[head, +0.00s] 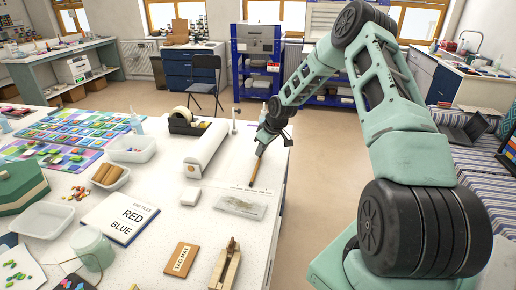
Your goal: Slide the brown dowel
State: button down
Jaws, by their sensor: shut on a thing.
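The brown dowel (255,170) stands out below my gripper (262,149) in the head view. It is a thin stick, slightly tilted, and its lower end is at or just above the white table top near the table's right side. My gripper is shut on the dowel's upper part. The fingers are small and dark here, and the dowel's top is hidden by them. I cannot tell whether the lower end touches the table.
Just in front of the dowel lies a flat clear tray (241,204). A white roll (206,149) and a tape dispenser (187,122) are to its left. A tan wooden tag (181,259) and wooden tool (225,266) lie nearer. The table's right edge is close.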

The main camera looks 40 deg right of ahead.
jog(key=c, duration=1.5)
grip_release()
jog(key=shift+r, duration=0.1)
jog(key=b+v, duration=0.3)
jog(key=v, duration=1.4)
jog(key=shift+s, duration=0.15)
jog(key=shift+r, duration=0.1)
jog(key=s+a+n+g, duration=0.1)
jog(key=s+a, duration=0.3)
jog(key=a, duration=1)
jog(key=s+a+n+g, duration=0.2)
jog(key=s+a, duration=0.1)
jog(key=a, duration=1.2)
jog(key=s+a, duration=0.4)
jog(key=s, duration=0.4)
jog(key=s+a+n, duration=0.1)
jog(key=s+a, duration=0.4)
jog(key=s, duration=0.3)
jog(key=s+a+g, duration=0.1)
jog(key=s+a, duration=0.3)
jog(key=s, duration=0.5)
jog(key=shift+a+r+n+h, duration=0.15)
jog(key=shift+r+n+h, duration=0.15)
jog(key=shift+r+n, duration=0.1)
